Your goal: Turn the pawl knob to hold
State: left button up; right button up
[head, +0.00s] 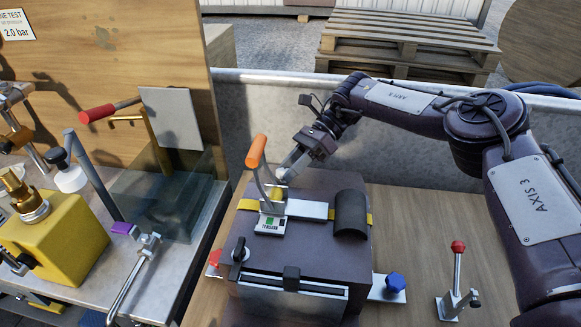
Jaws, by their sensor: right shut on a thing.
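A dark box-shaped tensioner (335,262) stands on the wooden bench, with a "TENSION" plate (270,224) with a green mark on its top. A lever with an orange grip (257,151) rises from it. My right gripper (283,177) comes in from the right and is shut just behind the lever, low by its foot. A small yellowish part at its fingertips, which looks like the pawl knob (278,192), is mostly hidden by lever and fingers. Its setting cannot be read. My left gripper is not in view.
A black knob (238,250) sits on the box's front left edge, and a black drum (350,213) on its right. A blue knob (395,283) and a red-tipped lever (457,262) stand to the right. A yellow valve block (65,240) stands at left.

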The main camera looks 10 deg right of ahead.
dwell(0.5)
jog(key=o, duration=1)
jog(key=shift+w+d+r, duration=0.2)
jog(key=shift+w+d, duration=0.05)
jog(key=shift+d, duration=0.15)
jog(key=b+v, duration=0.2)
jog(key=v, duration=0.4)
jog(key=shift+d, duration=0.1)
jog(key=shift+w+d+r, duration=0.15)
jog(key=shift+d+r, duration=0.05)
jog(key=shift+r, duration=0.05)
